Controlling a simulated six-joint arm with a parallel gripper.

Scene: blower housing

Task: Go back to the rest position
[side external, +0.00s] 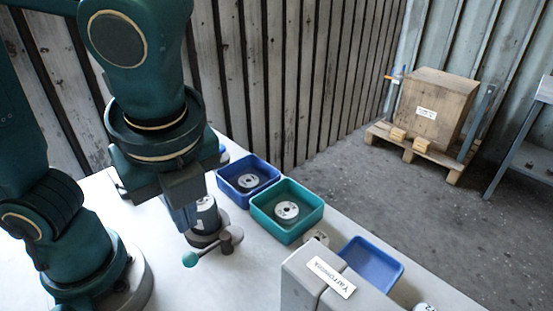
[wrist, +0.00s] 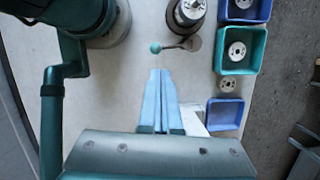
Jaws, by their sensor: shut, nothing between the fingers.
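My gripper (wrist: 160,72) is shut and empty, its two pale blue fingers together in the wrist view. In the side external view my gripper (side external: 184,222) points down above the pale table. A dark grey cylindrical unit (side external: 207,214), likely the blower housing, stands just beyond the fingers, partly hidden by them. It also shows at the top of the wrist view (wrist: 187,14). In the wrist view the knob (wrist: 156,47) is apart from the fingertips.
A blue bin (side external: 223,181) and a teal bin (side external: 257,219) each hold a pale disc. Another blue bin (side external: 388,257) looks empty. A loose disc (side external: 318,236) lies between bins. A grey labelled box (side external: 300,277) stands in front. A crate (side external: 437,106) sits on a pallet behind.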

